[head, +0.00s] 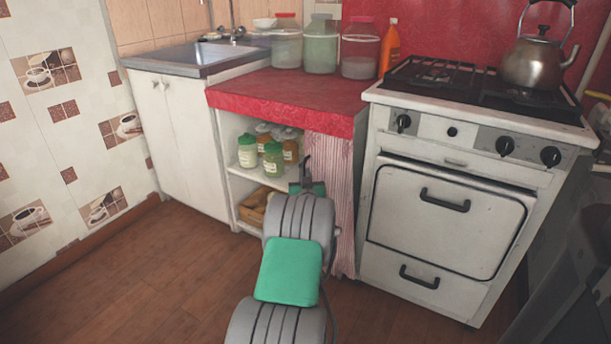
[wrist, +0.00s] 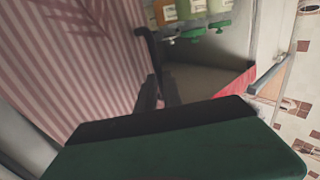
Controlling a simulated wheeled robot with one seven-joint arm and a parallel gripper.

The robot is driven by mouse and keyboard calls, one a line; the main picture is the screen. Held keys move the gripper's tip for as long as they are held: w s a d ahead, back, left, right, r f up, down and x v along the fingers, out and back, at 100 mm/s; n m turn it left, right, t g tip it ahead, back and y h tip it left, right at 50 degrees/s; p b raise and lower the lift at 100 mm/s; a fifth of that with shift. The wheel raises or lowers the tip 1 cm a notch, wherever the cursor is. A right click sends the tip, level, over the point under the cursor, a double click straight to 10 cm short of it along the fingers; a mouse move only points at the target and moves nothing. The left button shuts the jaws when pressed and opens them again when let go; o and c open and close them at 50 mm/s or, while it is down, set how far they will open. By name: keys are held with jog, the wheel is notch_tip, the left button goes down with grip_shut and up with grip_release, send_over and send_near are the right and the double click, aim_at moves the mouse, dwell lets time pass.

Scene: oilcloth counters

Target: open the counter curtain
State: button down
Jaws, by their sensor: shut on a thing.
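The counter curtain (head: 342,195), pink-and-white striped cloth, hangs below the red counter top at the right part of the opening, beside the stove. It fills the left of the wrist view (wrist: 85,60). The left part of the opening is uncovered. My gripper (head: 306,172) is at the curtain's left edge, and its dark fingers also show in the wrist view (wrist: 159,90). It is shut on the curtain's edge; the exact grip is hard to make out. My arm hides the lower left part of the curtain in the head view.
Green-lidded jars (head: 247,151) stand on the shelf, with a basket (head: 256,205) below. A white stove (head: 450,215) stands close on the right, and a sink cabinet (head: 180,140) on the left. Large jars (head: 320,48) stand on the red counter top (head: 285,92). The floor at left is clear.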

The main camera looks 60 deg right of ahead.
jog(key=c, duration=1.8)
grip_release()
jog(key=shift+s+d, duration=0.15)
jog(key=o, duration=0.3)
jog(key=shift+w, duration=0.2)
jog(key=p+v, duration=0.2)
jog(key=v, duration=0.6)
jog(key=shift+w, duration=0.1)
